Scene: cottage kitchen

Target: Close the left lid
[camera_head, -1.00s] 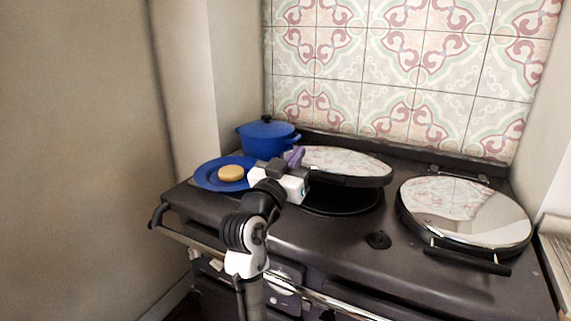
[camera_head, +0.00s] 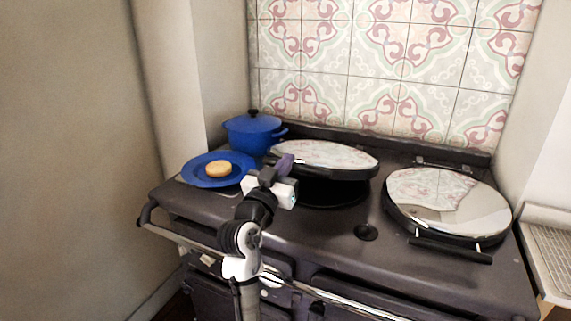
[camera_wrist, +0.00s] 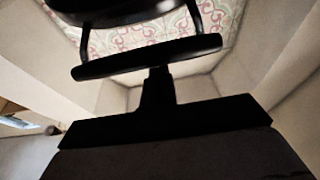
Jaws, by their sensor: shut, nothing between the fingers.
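The left lid (camera_head: 326,154) is a round mirrored cover with a dark rim, tilted partly open above the left hotplate (camera_head: 330,191). Its front edge stands clear of the dark plate. My gripper (camera_head: 284,164) is shut and empty at the lid's left front side. In the head view it overlaps the lid's edge, so I cannot tell whether they touch. In the wrist view the dark shut fingers (camera_wrist: 157,78) lie close below a dark handle bar (camera_wrist: 150,57), which two posts join to the lid's dark underside or rim (camera_wrist: 112,10).
The right lid (camera_head: 440,203) lies closed with its handle at the front. A blue pot (camera_head: 250,136) and a blue plate (camera_head: 200,181) with a round tan item (camera_head: 218,169) stand left of the left lid. A rail (camera_head: 340,309) runs along the stove front. A tiled wall is behind.

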